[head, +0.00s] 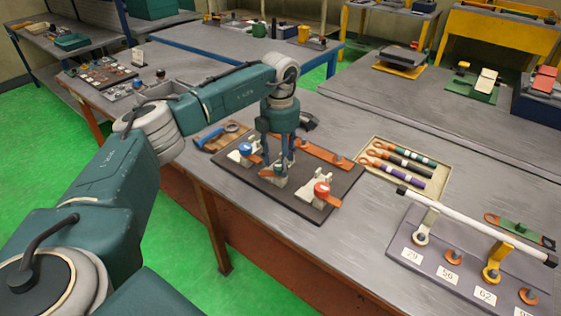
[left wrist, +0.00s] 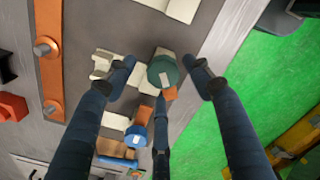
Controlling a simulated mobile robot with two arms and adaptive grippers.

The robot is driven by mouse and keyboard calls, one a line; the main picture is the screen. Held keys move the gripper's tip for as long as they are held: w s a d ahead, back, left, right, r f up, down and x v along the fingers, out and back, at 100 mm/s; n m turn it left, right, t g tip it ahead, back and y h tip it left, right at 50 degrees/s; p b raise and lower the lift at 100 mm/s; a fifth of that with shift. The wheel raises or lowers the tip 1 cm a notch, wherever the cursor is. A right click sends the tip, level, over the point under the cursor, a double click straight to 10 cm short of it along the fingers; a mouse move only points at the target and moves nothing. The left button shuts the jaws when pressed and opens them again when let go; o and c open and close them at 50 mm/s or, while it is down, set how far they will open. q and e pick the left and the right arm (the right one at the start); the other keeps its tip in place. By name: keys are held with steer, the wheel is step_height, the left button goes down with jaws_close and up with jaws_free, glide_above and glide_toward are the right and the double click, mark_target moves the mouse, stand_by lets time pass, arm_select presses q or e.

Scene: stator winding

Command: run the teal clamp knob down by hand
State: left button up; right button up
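The teal clamp knob (left wrist: 163,72) is a round cap with a pale mark on top, on a cream clamp among three on a dark base plate (head: 262,183). My left gripper (head: 281,165) points down at this middle clamp, and its fingers hide most of the knob in the head view. In the left wrist view my gripper (left wrist: 161,68) has its fingers spread on both sides of the knob, with a gap visible at the left fingertip. A third finger lies below the knob; I cannot tell if it touches. My right gripper is not in view.
A blue knob clamp (head: 245,149) and a red knob clamp (head: 321,187) stand on either side. Copper-coloured bars (head: 325,153) lie behind. A tray (head: 447,186) of striped handles and a numbered rack (head: 424,260) are to the right. Bare bench lies between.

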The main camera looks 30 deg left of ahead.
mark_target(280, 165)
arm_select(q)
steer(key=shift+s+f, duration=0.1)
step_height(280, 165, up, 12)
stand_by(0.6)
steer(key=shift+s+d, duration=0.1)
